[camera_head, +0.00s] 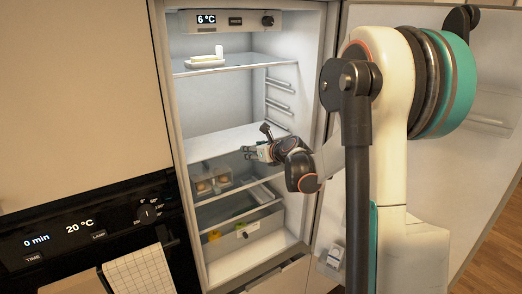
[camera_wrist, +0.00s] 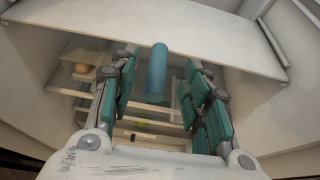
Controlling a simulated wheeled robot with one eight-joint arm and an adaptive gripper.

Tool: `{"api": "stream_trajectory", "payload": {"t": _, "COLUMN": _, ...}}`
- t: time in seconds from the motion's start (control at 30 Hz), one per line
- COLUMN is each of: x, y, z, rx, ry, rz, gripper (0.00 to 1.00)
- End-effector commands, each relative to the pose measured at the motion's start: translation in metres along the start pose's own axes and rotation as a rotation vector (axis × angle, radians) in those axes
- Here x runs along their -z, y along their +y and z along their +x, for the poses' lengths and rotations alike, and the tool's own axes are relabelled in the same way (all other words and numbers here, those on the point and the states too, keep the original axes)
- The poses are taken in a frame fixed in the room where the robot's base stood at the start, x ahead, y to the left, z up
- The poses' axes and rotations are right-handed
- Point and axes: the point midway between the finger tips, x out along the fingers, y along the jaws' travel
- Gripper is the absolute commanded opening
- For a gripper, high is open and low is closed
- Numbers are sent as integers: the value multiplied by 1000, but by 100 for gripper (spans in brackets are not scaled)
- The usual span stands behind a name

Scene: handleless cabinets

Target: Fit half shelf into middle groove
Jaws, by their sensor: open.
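A pale shelf panel (camera_head: 222,143), which looks like the half shelf, lies about level across the middle of the open fridge. In the wrist view its white panel (camera_wrist: 205,42) spans the top, just beyond my fingertips. My gripper (camera_head: 250,153) is at the panel's front right edge, inside the fridge; it is open in the wrist view (camera_wrist: 163,60). I cannot tell whether it touches the panel. A teal cylinder shows between the fingers; I cannot tell what it is. Groove rails (camera_head: 280,106) run along the right inner wall above the panel. The left wall's grooves are not clear.
A glass shelf (camera_head: 245,65) above carries a butter dish (camera_head: 206,60). Below are a container with eggs (camera_head: 203,186), more shelves and a bottom drawer (camera_head: 240,235). The open fridge door (camera_head: 485,60) is at the right. An oven with a towel (camera_head: 140,272) is at the left.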

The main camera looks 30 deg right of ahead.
Motion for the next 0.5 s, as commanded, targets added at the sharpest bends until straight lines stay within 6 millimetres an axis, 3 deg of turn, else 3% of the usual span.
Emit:
{"api": "stream_trajectory", "payload": {"t": 0.2, "x": -1, "y": 1, "z": 36, "rx": -1, "ry": 0, "rz": -2, "gripper": 43}}
{"api": "stream_trajectory", "payload": {"t": 0.5, "x": 0, "y": 1, "z": 62, "rx": -1, "ry": 0, "rz": -2, "gripper": 43}}
